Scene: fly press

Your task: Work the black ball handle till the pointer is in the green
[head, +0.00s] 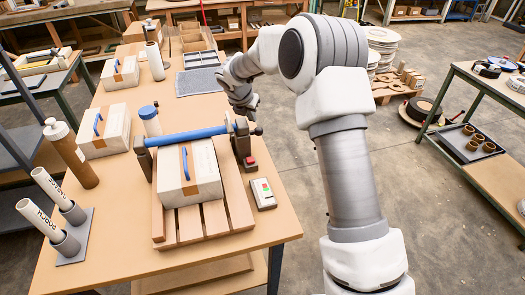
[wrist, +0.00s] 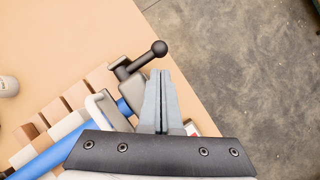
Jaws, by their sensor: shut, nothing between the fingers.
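The black ball handle (wrist: 159,47) sits on a short dark crank arm at the end of the blue bar (wrist: 54,147). In the head view the ball (head: 258,131) shows small, at the right end of the blue bar (head: 187,136). My gripper (wrist: 160,72) is shut and empty, its tips just short of the ball in the wrist picture; I cannot tell whether they touch. In the head view my gripper (head: 246,112) is just above the crank end. A small white box (head: 262,194) with red and green marks lies right of the slatted base; no pointer can be made out.
A strapped pale block (head: 203,177) sits under the bar on a wooden slatted base (head: 215,222). Labelled white tubes (head: 40,219), a brown bottle (head: 75,160) and a blue-capped bottle (head: 149,121) stand to the left. Open floor lies beyond the table's right edge.

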